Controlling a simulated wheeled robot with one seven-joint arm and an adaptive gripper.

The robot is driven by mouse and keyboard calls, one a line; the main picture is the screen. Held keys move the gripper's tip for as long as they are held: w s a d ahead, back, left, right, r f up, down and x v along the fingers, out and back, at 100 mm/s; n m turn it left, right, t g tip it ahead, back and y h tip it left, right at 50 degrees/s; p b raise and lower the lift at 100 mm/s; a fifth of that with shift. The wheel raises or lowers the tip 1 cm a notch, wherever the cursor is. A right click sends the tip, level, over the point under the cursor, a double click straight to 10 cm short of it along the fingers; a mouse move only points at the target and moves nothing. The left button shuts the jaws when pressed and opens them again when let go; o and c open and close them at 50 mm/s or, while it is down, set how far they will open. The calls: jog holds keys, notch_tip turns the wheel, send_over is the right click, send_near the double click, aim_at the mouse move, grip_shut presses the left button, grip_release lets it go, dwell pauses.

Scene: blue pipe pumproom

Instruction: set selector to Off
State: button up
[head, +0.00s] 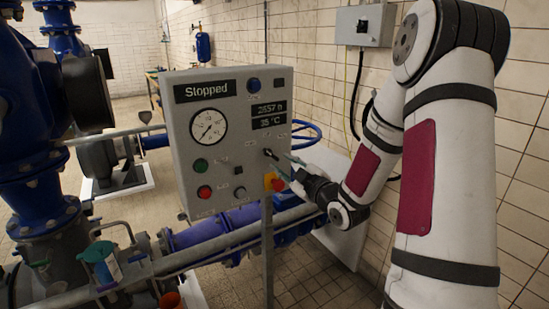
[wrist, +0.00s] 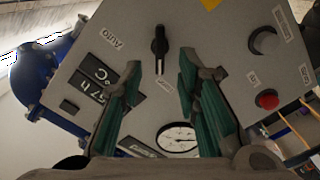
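The selector (head: 270,154) is a small black knob on the right side of the grey control panel (head: 228,90). In the wrist view the selector (wrist: 159,42) shows at top centre, its bar upright in the picture and its lower end toward a small label I cannot read. A label "Auto" (wrist: 112,39) is to its left; I cannot make out an "Off" label. My gripper (head: 287,163) is in front of the panel close to the selector. In the wrist view the gripper's green fingers (wrist: 160,68) are spread, with nothing between them, and the knob is just beyond the tips.
A red button on yellow (head: 274,183) sits just below the selector, close to my gripper. The panel also carries a gauge (head: 208,126), a "Stopped" display (head: 205,91), a green button (head: 200,166) and a red button (head: 204,192). Blue pipes (head: 205,235) run behind.

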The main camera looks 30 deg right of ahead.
aim_at(273, 156)
jog(key=w, duration=0.6)
jog(key=shift+w, duration=0.15)
grip_shut()
